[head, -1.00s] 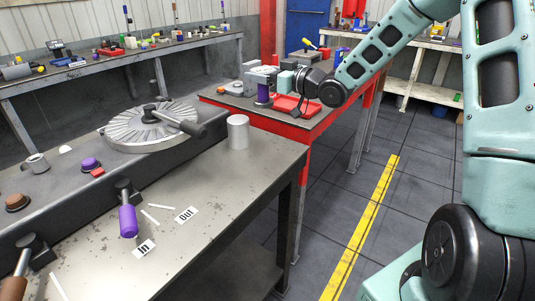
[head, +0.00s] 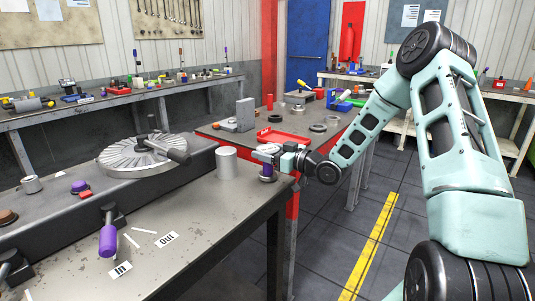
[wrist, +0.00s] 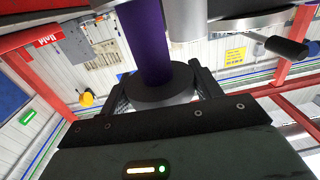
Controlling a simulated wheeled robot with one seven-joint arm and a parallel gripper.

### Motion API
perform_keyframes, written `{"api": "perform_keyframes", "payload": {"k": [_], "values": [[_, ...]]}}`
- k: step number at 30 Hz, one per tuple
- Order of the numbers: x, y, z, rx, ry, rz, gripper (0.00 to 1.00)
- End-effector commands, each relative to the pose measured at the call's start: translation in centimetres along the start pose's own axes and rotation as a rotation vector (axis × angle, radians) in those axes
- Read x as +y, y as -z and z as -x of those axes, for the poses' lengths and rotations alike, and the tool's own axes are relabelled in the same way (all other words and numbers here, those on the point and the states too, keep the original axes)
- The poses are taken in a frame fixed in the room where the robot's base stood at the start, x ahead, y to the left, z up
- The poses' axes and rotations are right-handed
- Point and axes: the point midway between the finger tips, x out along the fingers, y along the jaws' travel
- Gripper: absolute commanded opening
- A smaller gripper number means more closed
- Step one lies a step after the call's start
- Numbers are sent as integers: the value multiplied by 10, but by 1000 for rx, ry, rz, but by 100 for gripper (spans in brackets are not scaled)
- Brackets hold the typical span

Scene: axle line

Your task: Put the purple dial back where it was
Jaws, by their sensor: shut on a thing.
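My gripper (head: 268,158) is shut on a purple cylinder with a dark grey round end, which I take to be the purple dial (head: 267,171). It is upright, near the right far corner of the near steel bench (head: 215,205); whether it touches anything below is unclear. In the wrist view the purple dial (wrist: 147,38) stands out from between the fingers, its dark disc (wrist: 160,85) at the jaws. The plain grey cylinder (head: 227,162) stands on the near bench just left of it.
The red bench behind bears a red tray (head: 283,137). The bench front is mostly clear.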

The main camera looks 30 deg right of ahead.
Motion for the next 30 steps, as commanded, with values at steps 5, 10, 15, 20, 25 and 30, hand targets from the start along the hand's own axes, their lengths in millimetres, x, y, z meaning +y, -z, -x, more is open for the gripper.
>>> {"api": "perform_keyframes", "payload": {"k": [5,10,15,20,25,30], "values": [[0,-3,0,3,1,3,27],[0,-4,0,3,1,3,27],[0,-7,0,1,1,2,83],[0,-7,0,1,1,2,85],[0,-5,0,1,0,2,85],[1,-5,16,-1,-3,2,85]]}}
